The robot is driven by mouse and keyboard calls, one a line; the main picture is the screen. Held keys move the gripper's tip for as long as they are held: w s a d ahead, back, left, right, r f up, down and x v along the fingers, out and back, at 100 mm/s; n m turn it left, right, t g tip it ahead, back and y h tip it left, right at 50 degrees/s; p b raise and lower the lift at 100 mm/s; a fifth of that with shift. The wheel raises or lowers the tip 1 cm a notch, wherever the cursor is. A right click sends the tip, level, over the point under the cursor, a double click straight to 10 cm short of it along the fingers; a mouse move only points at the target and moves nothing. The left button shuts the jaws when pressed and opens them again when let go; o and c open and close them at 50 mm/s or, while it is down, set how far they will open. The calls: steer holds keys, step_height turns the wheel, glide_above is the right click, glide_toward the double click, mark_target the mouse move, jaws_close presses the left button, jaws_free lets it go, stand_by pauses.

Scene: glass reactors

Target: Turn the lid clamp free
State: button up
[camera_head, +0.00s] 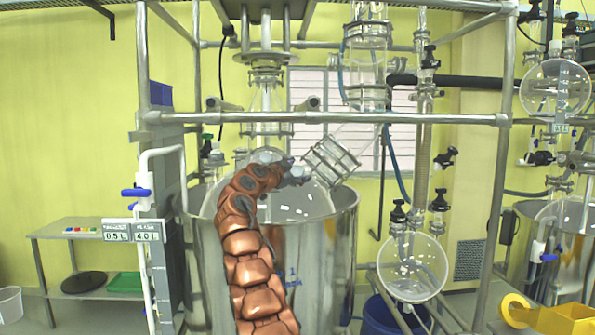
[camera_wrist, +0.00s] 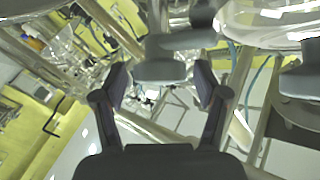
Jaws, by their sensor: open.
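My gripper (camera_wrist: 161,86) is open in the wrist view, its two dark fingers apart. A grey rounded knob-like part (camera_wrist: 165,70) shows between the fingertips, with a darker grey piece above it. It may belong to the lid clamp, but I cannot tell for sure, nor whether the fingers touch it. In the head view my gripper (camera_head: 297,172) is small, at the end of my orange arm, over the glass reactor lid (camera_head: 300,205). The lid sits within a large steel vessel (camera_head: 335,255). The clamp cannot be made out in the head view.
A steel frame bar (camera_head: 330,117) crosses in front above the arm. A slanted glass neck (camera_head: 330,160) stands right of my gripper. A round glass flask (camera_head: 412,267) hangs right of the vessel. Another grey knob (camera_wrist: 303,80) is at the wrist view's right edge.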

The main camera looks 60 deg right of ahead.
steer(key=c, duration=1.2)
steer(key=shift+o, duration=0.2)
